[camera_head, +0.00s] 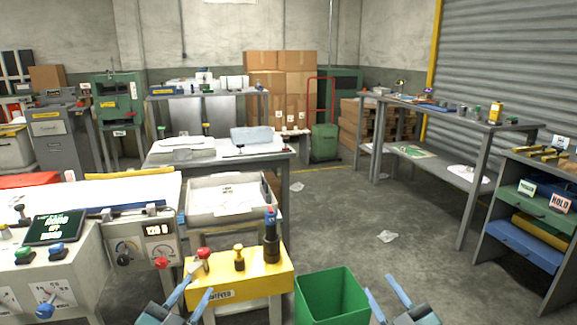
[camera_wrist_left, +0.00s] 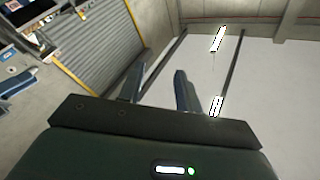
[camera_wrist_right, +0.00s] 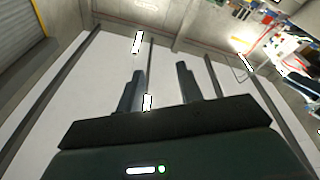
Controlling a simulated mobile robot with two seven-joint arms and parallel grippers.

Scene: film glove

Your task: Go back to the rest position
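My left gripper (camera_head: 190,292) is at the bottom of the head view, in front of the yellow box (camera_head: 250,275). Its two blue-grey fingers are apart with nothing between them. In the left wrist view its fingers (camera_wrist_left: 158,88) point toward the ceiling and are apart. My right gripper (camera_head: 388,295) is at the bottom right of the head view, right of the green bin (camera_head: 333,297). Its fingers are apart and empty. In the right wrist view its fingers (camera_wrist_right: 159,88) also point upward and stand apart.
A control console (camera_head: 150,243) with knobs stands at the left. A grey tray (camera_head: 229,212) lies behind the yellow box. A long bench (camera_head: 435,108) and a shelf unit with drawers (camera_head: 527,240) are at the right. The middle floor (camera_head: 360,235) is mostly clear, with a few crumpled scraps.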

